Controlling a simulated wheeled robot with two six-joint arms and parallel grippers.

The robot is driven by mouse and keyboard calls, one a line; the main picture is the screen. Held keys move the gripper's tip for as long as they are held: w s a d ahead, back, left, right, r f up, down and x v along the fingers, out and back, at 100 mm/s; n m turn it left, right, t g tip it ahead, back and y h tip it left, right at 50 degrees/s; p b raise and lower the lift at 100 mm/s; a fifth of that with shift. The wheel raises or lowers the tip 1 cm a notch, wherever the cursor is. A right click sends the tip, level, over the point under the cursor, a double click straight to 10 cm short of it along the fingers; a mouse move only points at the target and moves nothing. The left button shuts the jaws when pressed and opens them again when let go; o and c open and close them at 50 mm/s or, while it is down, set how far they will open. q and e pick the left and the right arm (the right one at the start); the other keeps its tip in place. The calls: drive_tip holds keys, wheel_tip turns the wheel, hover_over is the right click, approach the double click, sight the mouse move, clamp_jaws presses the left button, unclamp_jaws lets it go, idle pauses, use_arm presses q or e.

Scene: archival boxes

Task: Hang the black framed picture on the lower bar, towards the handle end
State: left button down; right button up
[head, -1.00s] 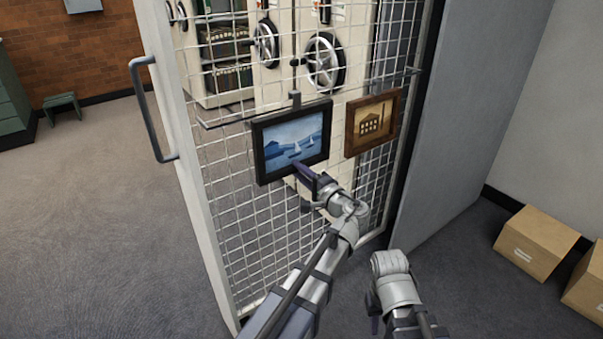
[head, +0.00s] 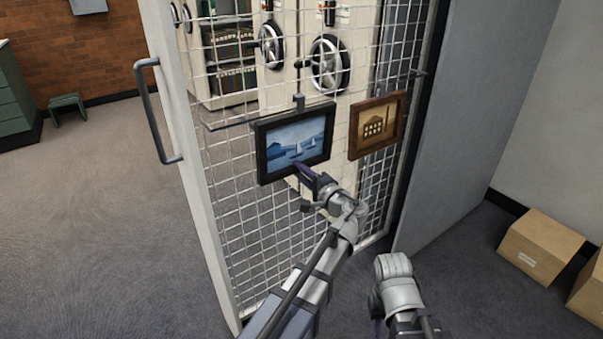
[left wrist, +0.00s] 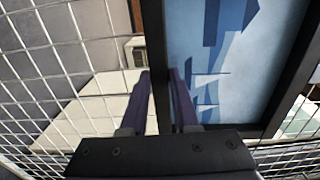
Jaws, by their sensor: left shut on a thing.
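The black framed picture (head: 293,143), a blue scene with sailboats, is upright against the wire mesh panel (head: 235,210) in the head view. My left gripper (head: 300,170) is shut on its lower frame edge. In the left wrist view, the fingers (left wrist: 163,100) straddle the black frame (left wrist: 154,50). The lower bar (head: 228,122) shows left of the picture and passes behind its top. A small hanger (head: 298,101) rises above the frame; I cannot tell whether it bears on the bar. The handle (head: 153,110) is on the panel's left edge.
A brown framed picture (head: 377,126) hangs just right of the black one. Part of my right arm is low in the head view. Cardboard boxes (head: 540,246) stand on the floor at the right. Bare mesh lies between the black picture and the handle end.

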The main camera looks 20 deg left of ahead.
use_arm(q)
drive_tip(key=shift+w+a+r, duration=0.25)
drive_tip(key=shift+w+a, duration=0.1)
drive_tip(key=shift+a, duration=0.15)
drive_tip(key=shift+s+f+b, duration=0.1)
drive_tip(key=shift+f+b, duration=0.3)
drive_tip(key=shift+b, duration=0.05)
idle(0.4)
drive_tip(key=shift+f+b, duration=0.45)
drive_tip(key=shift+f+b, duration=0.9)
drive_tip(key=shift+f, duration=0.05)
idle(0.4)
drive_tip(key=c, duration=0.6)
unclamp_jaws()
drive_tip(key=shift+d, duration=0.1)
drive_tip(key=shift+c, duration=0.2)
